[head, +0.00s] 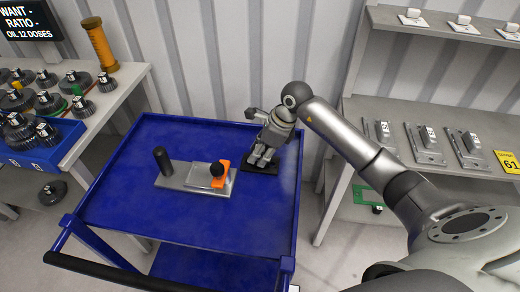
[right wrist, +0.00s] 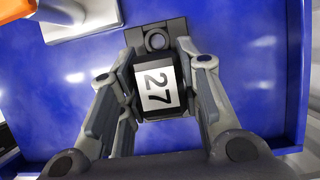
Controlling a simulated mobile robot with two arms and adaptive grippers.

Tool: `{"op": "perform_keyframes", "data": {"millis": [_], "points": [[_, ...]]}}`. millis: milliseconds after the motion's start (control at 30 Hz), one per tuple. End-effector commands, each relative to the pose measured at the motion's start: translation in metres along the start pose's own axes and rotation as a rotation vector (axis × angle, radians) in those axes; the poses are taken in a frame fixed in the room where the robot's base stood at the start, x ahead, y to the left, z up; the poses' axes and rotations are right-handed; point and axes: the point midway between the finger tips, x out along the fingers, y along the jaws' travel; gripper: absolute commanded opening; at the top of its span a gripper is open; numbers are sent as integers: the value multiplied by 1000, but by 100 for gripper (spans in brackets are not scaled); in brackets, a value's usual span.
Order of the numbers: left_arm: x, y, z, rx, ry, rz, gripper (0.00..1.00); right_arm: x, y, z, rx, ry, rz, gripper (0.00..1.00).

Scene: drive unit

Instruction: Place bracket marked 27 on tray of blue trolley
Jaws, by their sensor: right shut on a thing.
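The bracket marked 27 (right wrist: 157,86) is dark, with a white label reading 27. In the right wrist view it sits between the two fingers of my right gripper (right wrist: 163,100), which is shut on it. In the head view my right gripper (head: 262,158) points down over the right rear part of the blue trolley's tray (head: 200,228). The bracket's dark base (head: 258,169) shows under the fingers, at or just above the tray surface; I cannot tell if it touches. My left gripper is not in view.
A metal plate fixture (head: 180,176) with a black post and an orange part (head: 222,172) lies on the tray, left of my gripper. A shelf at right holds several grey brackets (head: 425,143) near a yellow 61 tag (head: 508,162). A gear bench stands left. The front tray is clear.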

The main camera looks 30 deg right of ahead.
Motion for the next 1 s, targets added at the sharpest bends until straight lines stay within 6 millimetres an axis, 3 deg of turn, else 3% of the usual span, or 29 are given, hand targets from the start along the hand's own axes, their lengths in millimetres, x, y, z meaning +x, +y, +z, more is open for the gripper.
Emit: {"op": "perform_keyframes", "data": {"millis": [300,333,500,833,1000], "points": [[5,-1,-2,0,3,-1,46,2,-1,0,-2,-5,-4,0],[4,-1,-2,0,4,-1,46,2,-1,-1,-1,-1,-2,34],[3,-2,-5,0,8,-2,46,2,0,-1,0,-1,-1,53],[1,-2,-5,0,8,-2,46,0,0,0,0,-2,-1,53],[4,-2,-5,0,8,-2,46,-18,-2,0,-2,-2,-7,53]]}}
